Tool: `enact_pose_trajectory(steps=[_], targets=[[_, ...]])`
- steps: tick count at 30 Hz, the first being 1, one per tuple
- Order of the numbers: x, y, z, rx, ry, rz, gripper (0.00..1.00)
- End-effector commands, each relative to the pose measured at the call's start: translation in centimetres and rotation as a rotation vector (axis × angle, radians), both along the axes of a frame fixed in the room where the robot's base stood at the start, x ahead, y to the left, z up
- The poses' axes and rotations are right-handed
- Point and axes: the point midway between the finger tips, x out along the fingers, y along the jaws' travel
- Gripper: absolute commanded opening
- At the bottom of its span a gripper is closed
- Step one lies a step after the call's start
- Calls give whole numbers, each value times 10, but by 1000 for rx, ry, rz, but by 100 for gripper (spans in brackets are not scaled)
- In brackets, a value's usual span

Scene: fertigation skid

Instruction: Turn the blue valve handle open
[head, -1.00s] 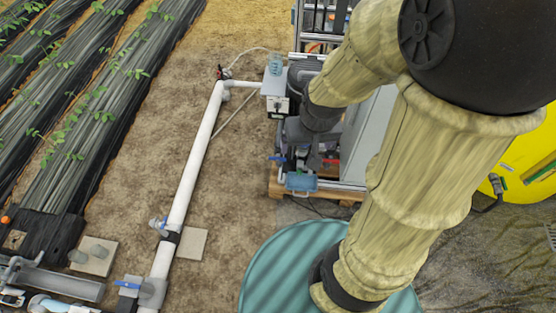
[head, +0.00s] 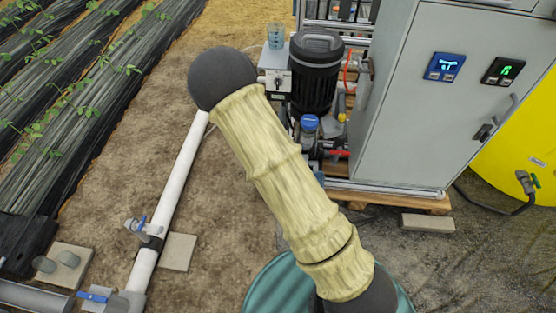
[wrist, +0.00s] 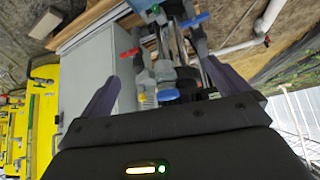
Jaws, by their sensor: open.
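In the wrist view a blue lever handle (wrist: 195,20) sits on grey pipework of the skid, beyond the fingers and to the right. In the head view my gripper is hidden behind my arm, and so is that part of the skid. Other blue handles show on the white pipe (head: 141,223) and at the lower left (head: 92,296).
A red handle (wrist: 130,53) is left of the blue lever in the wrist view; it also shows in the head view (head: 340,153). A black pump (head: 316,72), a grey cabinet (head: 425,110) and a yellow tank (head: 515,165) crowd the right. A teal barrel (head: 270,285) stands in front.

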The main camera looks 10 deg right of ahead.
Motion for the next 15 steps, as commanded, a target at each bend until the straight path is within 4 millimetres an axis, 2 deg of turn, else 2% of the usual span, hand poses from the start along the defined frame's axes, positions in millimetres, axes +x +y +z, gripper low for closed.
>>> enact_pose_trajectory(steps=[1,3,9,15], targets=[[4,-1,-37,-33,-28,-4,100],[12,-2,-63,-73,-83,-13,100],[31,-4,-128,-188,-258,-7,100],[47,3,-183,-292,-457,55,100]])
